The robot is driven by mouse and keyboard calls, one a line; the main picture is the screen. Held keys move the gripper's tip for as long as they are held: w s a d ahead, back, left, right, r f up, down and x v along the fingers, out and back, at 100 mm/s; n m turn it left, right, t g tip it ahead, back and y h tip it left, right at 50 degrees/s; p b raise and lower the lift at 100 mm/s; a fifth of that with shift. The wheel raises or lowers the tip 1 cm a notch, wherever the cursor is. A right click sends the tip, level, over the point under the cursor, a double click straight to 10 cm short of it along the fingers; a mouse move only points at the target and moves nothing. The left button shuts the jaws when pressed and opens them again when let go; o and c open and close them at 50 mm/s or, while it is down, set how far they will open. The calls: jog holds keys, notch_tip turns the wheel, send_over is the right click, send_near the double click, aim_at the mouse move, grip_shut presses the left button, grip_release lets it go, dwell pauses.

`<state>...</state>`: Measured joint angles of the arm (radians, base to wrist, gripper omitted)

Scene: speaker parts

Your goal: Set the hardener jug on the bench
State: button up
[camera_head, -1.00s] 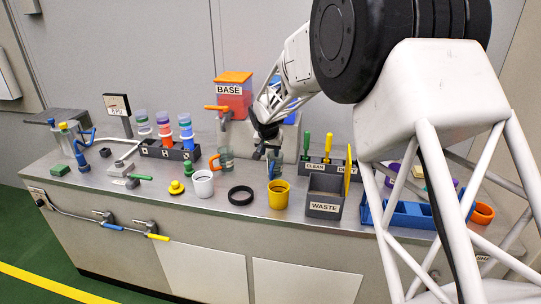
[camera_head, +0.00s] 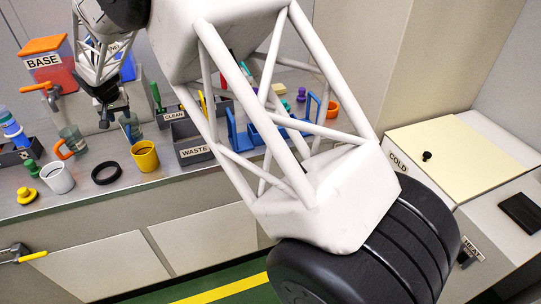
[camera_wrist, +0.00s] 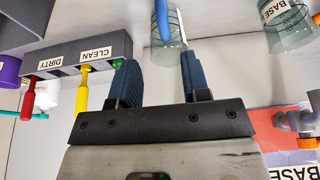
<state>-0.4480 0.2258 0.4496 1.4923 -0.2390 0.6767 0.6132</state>
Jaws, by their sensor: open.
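The hardener jug (camera_head: 132,127) is a clear cup with a blue handle, in front of the dispensers in the head view. Its clear wall (camera_wrist: 176,22) and blue handle (camera_wrist: 161,18) show at the top of the wrist view. My gripper (camera_head: 112,115) is close beside the jug, at its upper left in the head view. In the wrist view, my gripper (camera_wrist: 160,75) is open, with an empty gap between the fingers. The handle lies beyond the fingertips, roughly in line with the gap. The jug's label is not visible, and contact cannot be told.
The grey bench (camera_head: 122,183) holds the BASE jug (camera_head: 72,138), a white cup (camera_head: 57,177), a black ring (camera_head: 106,173), a yellow cup (camera_head: 145,156) and the WASTE bin (camera_head: 193,145). The CLEAN/DIRTY rack (camera_wrist: 85,50) is near my gripper. A COLD cabinet (camera_head: 455,150) stands at right.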

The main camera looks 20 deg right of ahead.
jog(key=s+d+r, duration=0.8)
jog(key=s+d, duration=0.3)
jog(key=d, duration=0.1)
jog(key=s+d+r, duration=0.8)
jog(key=s+d, duration=0.3)
jog(key=d, duration=0.2)
jog(key=s+d+f, duration=0.1)
jog(key=s+d, duration=0.3)
jog(key=s, duration=0.7)
jog(key=s+d+f+g, duration=0.1)
jog(key=s+d, duration=0.3)
jog(key=s, duration=0.7)
jog(key=s+d+f, duration=0.1)
jog(key=s+d, duration=0.4)
jog(key=s, duration=0.5)
jog(key=shift+s, duration=0.4)
